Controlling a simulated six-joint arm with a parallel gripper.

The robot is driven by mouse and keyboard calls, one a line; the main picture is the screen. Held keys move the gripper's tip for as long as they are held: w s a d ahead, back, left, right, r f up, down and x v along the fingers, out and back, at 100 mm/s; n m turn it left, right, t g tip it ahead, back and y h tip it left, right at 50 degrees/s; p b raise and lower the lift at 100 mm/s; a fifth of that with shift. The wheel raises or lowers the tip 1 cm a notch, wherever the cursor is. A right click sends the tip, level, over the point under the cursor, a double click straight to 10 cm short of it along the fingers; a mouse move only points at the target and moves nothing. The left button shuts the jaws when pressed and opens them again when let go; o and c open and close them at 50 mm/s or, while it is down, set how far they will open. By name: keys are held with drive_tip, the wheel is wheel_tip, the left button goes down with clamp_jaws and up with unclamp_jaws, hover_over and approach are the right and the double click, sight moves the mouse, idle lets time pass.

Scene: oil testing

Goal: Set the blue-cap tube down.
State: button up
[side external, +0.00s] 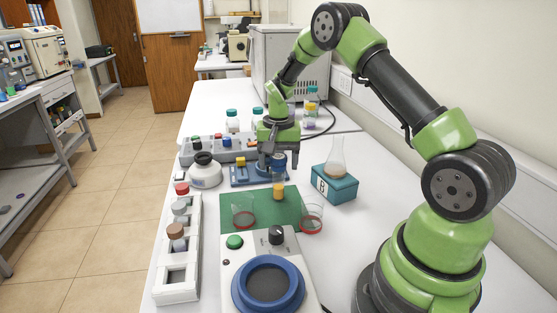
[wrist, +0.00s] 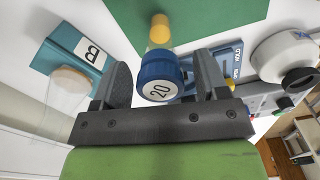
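The blue-cap tube (side external: 278,179) is upright, with amber liquid in its lower part. In the wrist view, its cap (wrist: 158,88) is marked 20 and lies between the two fingers of my gripper (wrist: 160,80). The tube's lower end shows against the green mat (side external: 262,205). Whether it touches the mat is hard to tell. A blue holder (side external: 240,181) lies just behind and left of the tube; the wrist view shows its HOLD label (wrist: 236,57).
Two beakers with red bottoms, a left beaker (side external: 243,212) and a right beaker (side external: 312,217), stand at the mat. A white rack (side external: 178,275) and a blue-topped device (side external: 300,288) are nearer the camera.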

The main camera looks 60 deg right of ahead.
wheel_tip(320, 180, up, 12)
drive_tip(key=s+a+r+n+t, duration=0.3)
drive_tip(key=s+a+r, duration=0.4)
drive_tip(key=a+r, duration=0.3)
drive_tip(key=s+a+n+t+y, duration=0.1)
drive_tip(key=s+a+n+t, duration=0.1)
drive_tip(key=s, duration=0.4)
drive_tip(key=s+a+n+t+y, duration=0.1)
drive_tip(key=s+a+n+t, duration=0.1)
drive_tip(key=s+a, duration=0.3)
drive_tip(key=shift+s+a, duration=0.3)
drive_tip(key=shift+s, duration=0.85)
